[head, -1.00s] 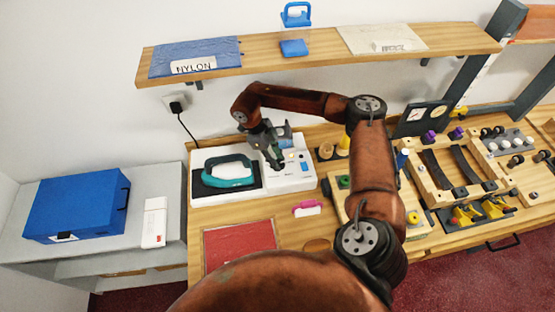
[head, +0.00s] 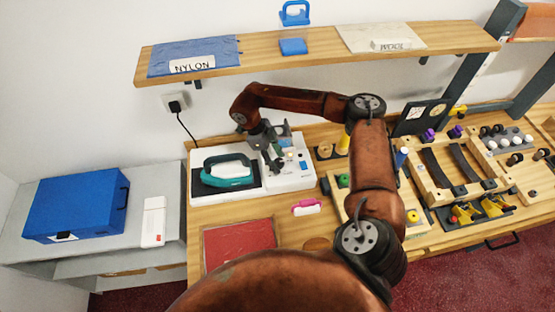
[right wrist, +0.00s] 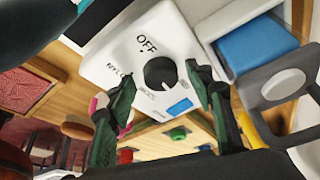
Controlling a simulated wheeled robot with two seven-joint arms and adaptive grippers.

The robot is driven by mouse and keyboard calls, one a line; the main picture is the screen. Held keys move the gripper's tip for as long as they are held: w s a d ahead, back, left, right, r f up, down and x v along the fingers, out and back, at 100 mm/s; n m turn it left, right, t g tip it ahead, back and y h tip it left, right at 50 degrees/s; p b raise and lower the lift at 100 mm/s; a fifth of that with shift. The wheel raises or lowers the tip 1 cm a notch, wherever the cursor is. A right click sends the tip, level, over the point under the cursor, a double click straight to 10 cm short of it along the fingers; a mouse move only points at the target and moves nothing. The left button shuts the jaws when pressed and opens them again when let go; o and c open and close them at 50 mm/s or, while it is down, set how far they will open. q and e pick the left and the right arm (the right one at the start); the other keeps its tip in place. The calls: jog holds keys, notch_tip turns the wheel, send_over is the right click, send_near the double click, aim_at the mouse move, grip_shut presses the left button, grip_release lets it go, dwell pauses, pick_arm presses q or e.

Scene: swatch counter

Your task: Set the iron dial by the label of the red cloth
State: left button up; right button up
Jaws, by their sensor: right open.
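The iron's control box (head: 292,170) stands beside the teal iron (head: 227,172). Its black round dial (right wrist: 160,73) shows in the right wrist view, with "OFF" and a partly cut "NYLO" printed on the box near it. I cannot tell clearly where the dial points. My right gripper (head: 272,158) is over the box, fingers open on either side of the dial (right wrist: 160,90); contact is not clear. The red cloth (head: 240,245) lies flat at the front of the counter, with no readable label. My left gripper is not in view.
On the shelf (head: 330,48) are a blue cloth (head: 180,52) labelled "NYLON" and a cream cloth (head: 375,36) with a hard-to-read label. A pink-handled item (head: 306,207) lies before the box. Fixtures crowd the right; a blue case (head: 75,203) stands left.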

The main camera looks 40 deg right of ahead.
jog(key=shift+w, duration=0.1)
jog(key=v, duration=0.7)
jog(key=shift+r, duration=0.2)
jog(key=shift+a, duration=0.1)
